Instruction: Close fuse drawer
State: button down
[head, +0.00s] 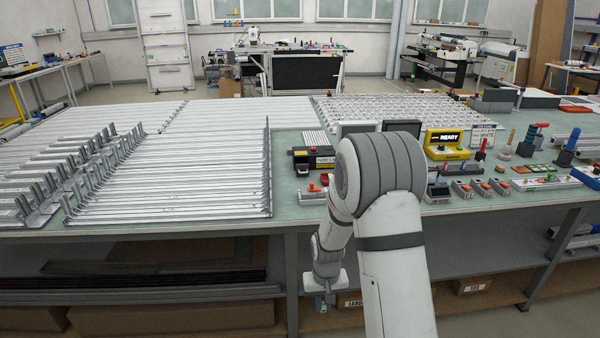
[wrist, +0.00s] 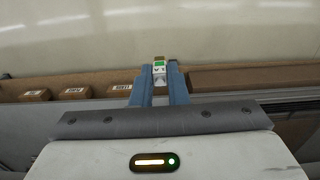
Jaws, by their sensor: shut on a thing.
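A dark box (head: 312,158) with white and yellow labels stands on the bench, left of my arm; its label seems to read "FUSE". Whether a drawer in it stands open or shut I cannot tell at this size. My gripper (head: 322,300) hangs low, in front of the bench and below its top, apart from the box. In the wrist view my gripper (wrist: 159,72) has its two blue fingers closed on a small white block (wrist: 159,75) with a green patch and dark marks. The fingers hide the block's sides.
The bench top (head: 290,215) carries rows of metal profiles (head: 180,175) on the left. A yellow "READY" unit (head: 447,143) and several small devices stand on the right. Cardboard boxes (head: 472,286) lie on the lower shelf. My arm hides part of the bench middle.

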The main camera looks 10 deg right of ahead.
aim_at(302, 170)
jog(key=u, duration=0.05)
jog(key=i, duration=0.9)
